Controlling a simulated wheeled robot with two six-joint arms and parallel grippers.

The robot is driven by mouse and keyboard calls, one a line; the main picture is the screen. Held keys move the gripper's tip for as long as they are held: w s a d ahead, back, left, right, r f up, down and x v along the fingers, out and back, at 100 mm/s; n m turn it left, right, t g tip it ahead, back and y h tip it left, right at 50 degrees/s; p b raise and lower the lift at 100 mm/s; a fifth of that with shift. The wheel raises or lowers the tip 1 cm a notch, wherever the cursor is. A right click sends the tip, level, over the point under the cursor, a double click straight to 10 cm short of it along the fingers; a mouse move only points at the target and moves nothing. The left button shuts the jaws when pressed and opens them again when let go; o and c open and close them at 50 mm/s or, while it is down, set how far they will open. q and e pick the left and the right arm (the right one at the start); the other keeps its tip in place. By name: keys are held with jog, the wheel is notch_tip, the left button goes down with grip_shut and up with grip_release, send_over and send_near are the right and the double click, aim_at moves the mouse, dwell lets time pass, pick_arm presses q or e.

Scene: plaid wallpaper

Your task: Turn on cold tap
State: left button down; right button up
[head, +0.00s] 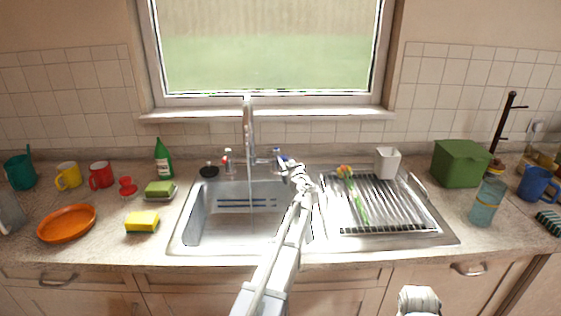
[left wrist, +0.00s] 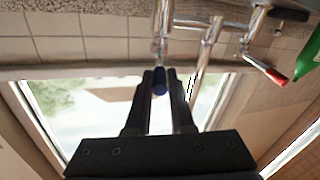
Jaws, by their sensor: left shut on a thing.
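The chrome faucet (head: 248,125) stands behind the sink (head: 215,235). A thin pale line like running water (head: 249,205) drops from it into the basin. The blue-marked cold tap handle (head: 277,153) is right of the spout, and the red-marked handle (head: 228,157) is left of it. My left gripper (head: 287,166) is at the cold handle. In the left wrist view its fingers are shut around the blue tip (left wrist: 159,82), and the red tip (left wrist: 277,77) is off to the right. My arm and gripper partly hide the cold handle in the head view.
A drying rack (head: 420,222) with a flower-like brush (head: 345,173) lies right of the basin. A green bottle (head: 163,160), yellow sponge (head: 142,222), orange plate (head: 67,223) and several cups stand left. A green box (head: 460,163) and glass (head: 485,205) stand right. The window is behind.

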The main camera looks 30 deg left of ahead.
pick_arm(q)
jog(key=c, duration=0.8)
grip_release()
jog(key=shift+d, duration=0.1)
jog(key=v, duration=0.7)
jog(key=shift+s+d, duration=0.2)
jog(key=shift+d, duration=0.05)
